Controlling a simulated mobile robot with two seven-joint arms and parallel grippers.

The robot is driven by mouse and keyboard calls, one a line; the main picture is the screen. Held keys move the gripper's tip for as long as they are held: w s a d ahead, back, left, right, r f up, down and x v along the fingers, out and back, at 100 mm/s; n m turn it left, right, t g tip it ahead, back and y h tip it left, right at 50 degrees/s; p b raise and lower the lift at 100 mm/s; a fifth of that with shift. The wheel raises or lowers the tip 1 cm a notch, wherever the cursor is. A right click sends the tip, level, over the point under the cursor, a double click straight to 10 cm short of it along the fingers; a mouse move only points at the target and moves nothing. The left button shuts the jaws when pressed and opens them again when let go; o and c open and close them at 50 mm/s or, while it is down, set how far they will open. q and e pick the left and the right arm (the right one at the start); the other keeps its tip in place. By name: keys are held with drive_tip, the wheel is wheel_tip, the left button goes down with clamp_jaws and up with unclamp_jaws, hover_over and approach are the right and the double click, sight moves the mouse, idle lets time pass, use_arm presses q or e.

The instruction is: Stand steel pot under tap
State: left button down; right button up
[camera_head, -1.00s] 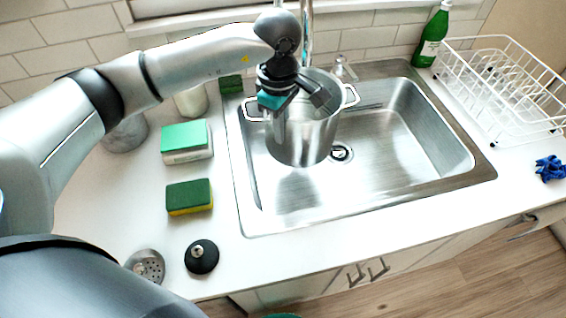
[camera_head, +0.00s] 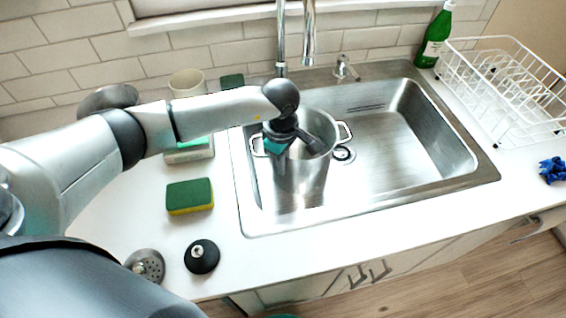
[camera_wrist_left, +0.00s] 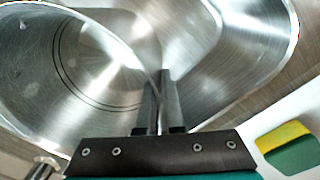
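The steel pot (camera_head: 308,175) is upright in the left part of the sink (camera_head: 400,165), with two side handles. Whether its base touches the sink floor is hard to tell. My left gripper (camera_head: 281,178) is shut on the pot's near-left wall, one finger showing outside. In the left wrist view the fingers (camera_wrist_left: 156,100) pinch the rim of the pot (camera_wrist_left: 60,75), whose inside looks empty. The chrome tap (camera_head: 309,35) rises behind the sink; its spout end appears above and behind the pot's opening. My right gripper is not in view.
Left of the sink lie a green-yellow sponge (camera_head: 190,196), a black stopper (camera_head: 201,256) and a strainer (camera_head: 147,265). A cup (camera_head: 187,82) stands behind my arm. A soap dispenser (camera_head: 344,68), green bottle (camera_head: 436,35) and dish rack (camera_head: 505,85) are further right. The sink's right side is clear.

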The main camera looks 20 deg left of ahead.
use_arm(q)
drive_tip(key=shift+w+r, duration=0.1)
drive_tip(key=shift+r, duration=0.05)
drive_tip(key=c, duration=1.5)
unclamp_jaws()
drive_tip(key=shift+f, duration=0.25)
drive_tip(key=o, duration=0.4)
drive_tip(key=shift+o, duration=0.2)
drive_tip(key=shift+r, duration=0.1)
wheel_tip(320, 180, up, 12)
drive_tip(key=shift+s, duration=0.35)
drive_tip(key=shift+r, duration=0.1)
